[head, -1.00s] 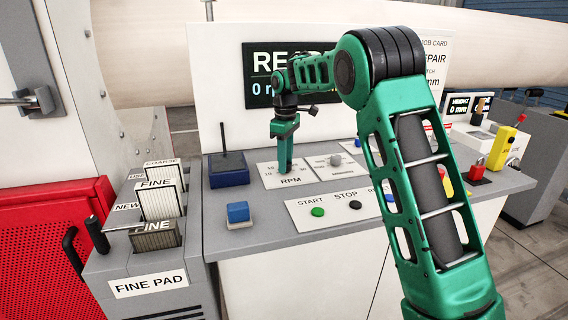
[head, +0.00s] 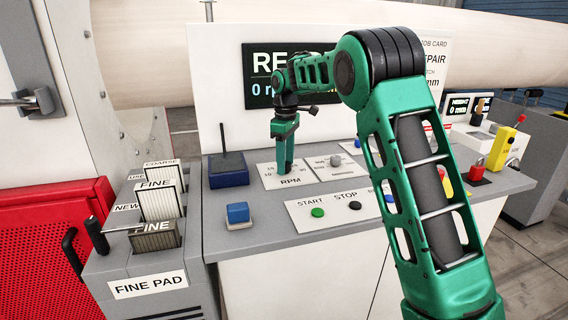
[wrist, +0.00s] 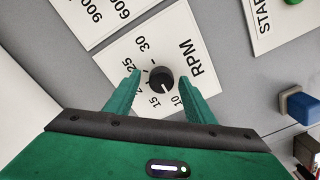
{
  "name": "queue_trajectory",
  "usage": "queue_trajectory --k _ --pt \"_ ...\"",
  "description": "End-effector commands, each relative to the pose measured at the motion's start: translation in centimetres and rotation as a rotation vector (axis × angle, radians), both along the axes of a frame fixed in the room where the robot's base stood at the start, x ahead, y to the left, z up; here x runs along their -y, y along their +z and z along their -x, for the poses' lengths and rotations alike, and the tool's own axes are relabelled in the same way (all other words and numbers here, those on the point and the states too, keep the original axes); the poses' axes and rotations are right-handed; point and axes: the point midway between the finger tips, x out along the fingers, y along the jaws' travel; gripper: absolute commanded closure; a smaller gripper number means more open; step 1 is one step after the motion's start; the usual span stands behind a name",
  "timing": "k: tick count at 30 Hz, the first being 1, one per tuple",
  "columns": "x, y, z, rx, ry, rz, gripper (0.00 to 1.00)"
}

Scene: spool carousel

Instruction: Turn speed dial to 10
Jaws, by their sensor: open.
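The speed dial is a small black round knob (wrist: 161,79) on a white RPM plate (wrist: 196,62), which also shows in the head view (head: 290,181). Its white mark points down and slightly right in the wrist view, at or close to the 10. The 15, 25 and 30 labels are readable; the 20 is mostly hidden by a finger. My gripper (wrist: 160,76) is open, with one finger on each side of the knob and a small gap to it. In the head view my gripper (head: 285,172) points down over the plate and hides the knob.
A blue box with a black lever (head: 229,170) stands left of the plate. A second dial plate (head: 335,167) lies to its right. A START/STOP button panel (head: 335,212) and a blue block (head: 238,214) are in front. The display (head: 262,75) is partly hidden by my arm.

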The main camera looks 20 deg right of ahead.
Motion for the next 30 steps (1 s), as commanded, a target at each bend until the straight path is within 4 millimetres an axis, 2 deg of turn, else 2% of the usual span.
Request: queue_trajectory --k 5,12,18,24,30 --pt "0.0 2.0 -0.1 0.003 0.000 -0.001 0.51" --pt "0.1 6.5 -0.2 0.003 0.000 -0.001 0.51" --pt "0.1 9.4 -0.3 0.003 -0.001 -0.001 0.51" --pt "0.1 10.6 -0.2 0.002 -0.001 -0.001 0.51" --pt "0.1 10.6 -0.2 0.001 -0.001 -0.001 0.51"
